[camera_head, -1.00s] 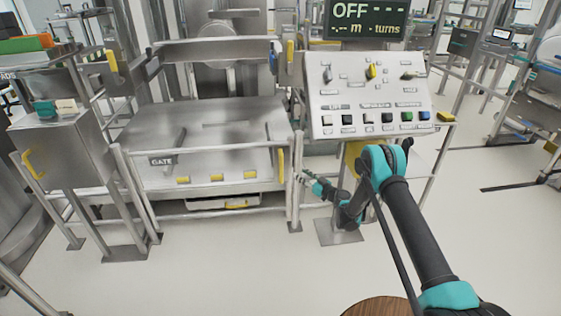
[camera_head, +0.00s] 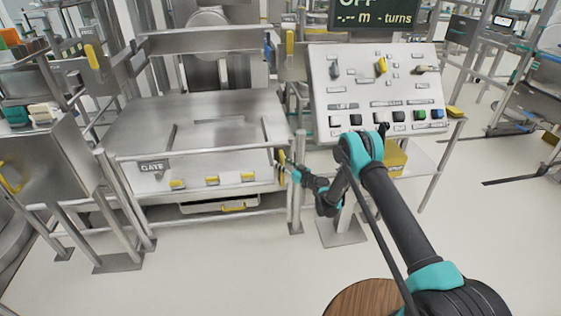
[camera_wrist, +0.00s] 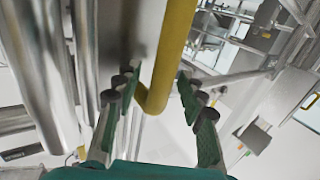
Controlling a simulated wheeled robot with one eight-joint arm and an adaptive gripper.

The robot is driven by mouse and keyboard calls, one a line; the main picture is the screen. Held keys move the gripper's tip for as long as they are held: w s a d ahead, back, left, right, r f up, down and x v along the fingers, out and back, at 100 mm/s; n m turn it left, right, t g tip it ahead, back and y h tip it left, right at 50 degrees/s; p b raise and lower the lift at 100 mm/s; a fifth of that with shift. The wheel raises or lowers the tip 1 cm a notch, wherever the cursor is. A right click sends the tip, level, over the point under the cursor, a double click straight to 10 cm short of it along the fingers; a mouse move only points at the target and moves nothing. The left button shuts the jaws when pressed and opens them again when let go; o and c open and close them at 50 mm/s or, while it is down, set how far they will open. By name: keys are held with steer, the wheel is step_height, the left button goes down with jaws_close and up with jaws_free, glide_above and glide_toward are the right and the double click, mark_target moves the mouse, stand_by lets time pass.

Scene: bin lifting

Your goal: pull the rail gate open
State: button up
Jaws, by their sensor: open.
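The rail gate (camera_head: 205,152) is a grey metal rail frame with a GATE sign, standing across the front of the steel platform. Its yellow upright handle (camera_head: 281,168) is at the gate's right end, beside the right post. The handle also shows as a yellow bar in the wrist view (camera_wrist: 173,50). My gripper (camera_head: 290,170) is at the handle, coming from the right. In the wrist view my gripper (camera_wrist: 153,90) is open, with the handle's lower end between its two fingers. I cannot tell whether either finger touches it.
A sloped control panel (camera_head: 375,90) with switches and coloured buttons stands right of the gate, behind my arm. A metal cabinet (camera_head: 65,165) stands to the left. The pale floor (camera_head: 210,270) in front of the gate is clear.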

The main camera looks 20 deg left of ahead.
jaws_close()
stand_by(0.5)
